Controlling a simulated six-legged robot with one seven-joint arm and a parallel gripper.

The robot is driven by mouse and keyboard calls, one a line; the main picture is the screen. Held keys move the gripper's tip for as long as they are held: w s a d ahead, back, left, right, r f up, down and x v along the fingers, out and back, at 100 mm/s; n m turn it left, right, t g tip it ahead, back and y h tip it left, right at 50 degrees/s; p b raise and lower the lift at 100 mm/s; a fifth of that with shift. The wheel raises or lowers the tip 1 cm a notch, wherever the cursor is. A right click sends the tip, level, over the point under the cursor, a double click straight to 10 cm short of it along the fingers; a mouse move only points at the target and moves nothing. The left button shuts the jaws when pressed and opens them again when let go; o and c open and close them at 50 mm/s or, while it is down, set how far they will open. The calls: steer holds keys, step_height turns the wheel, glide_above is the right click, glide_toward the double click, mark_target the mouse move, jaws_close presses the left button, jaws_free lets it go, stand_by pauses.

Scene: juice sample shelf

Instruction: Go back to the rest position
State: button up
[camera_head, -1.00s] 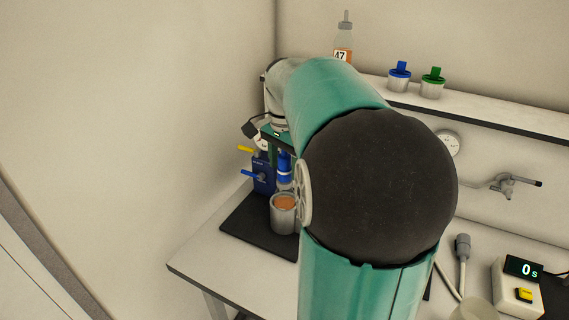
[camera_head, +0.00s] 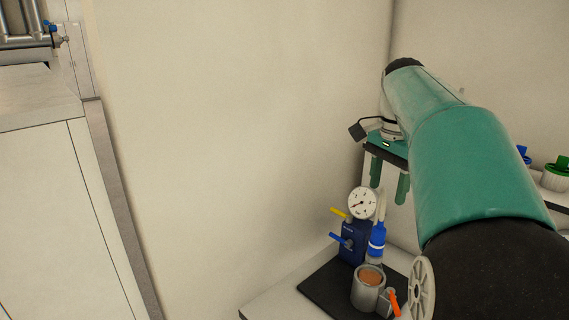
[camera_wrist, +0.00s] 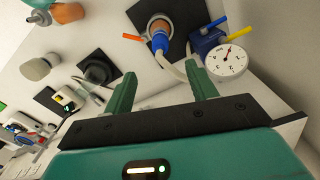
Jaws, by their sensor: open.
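My gripper (camera_head: 388,184) is open and empty. Its two green fingers point down in the head view, raised above the bench corner with the blue pump unit. In the wrist view the gripper (camera_wrist: 163,92) shows its fingers apart with nothing between them. Below it is a metal cup of orange-brown liquid (camera_head: 370,275), which also shows in the wrist view (camera_wrist: 160,26). The fingers are apart from the cup. My green and black arm hides much of the bench and shelf at the right of the head view.
The blue unit (camera_head: 353,243) with yellow and blue levers and a round gauge (camera_head: 362,203) stands beside the cup on a black mat (camera_head: 327,291). A shelf (camera_head: 556,198) holds blue-topped and green-topped containers. A white cabinet (camera_head: 62,200) stands at the left. Plain wall lies between.

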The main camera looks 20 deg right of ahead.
steer(key=s+a+f+n+t, duration=0.2)
steer(key=a+f+n, duration=0.3)
steer(key=a, duration=0.4)
steer(key=s+a+f+n+t, duration=0.1)
steer(key=s+a+f+n, duration=0.4)
steer(key=a, duration=0.4)
steer(key=s+a+f+n+t, duration=0.2)
steer(key=s+a+f+n, duration=0.1)
steer(key=a+f+n, duration=0.2)
steer(key=a+n, duration=0.2)
steer(key=a, duration=0.2)
steer(key=shift+s+f+n+t, duration=0.25)
steer(key=shift+s+n+t, duration=0.05)
steer(key=shift+d, duration=0.15)
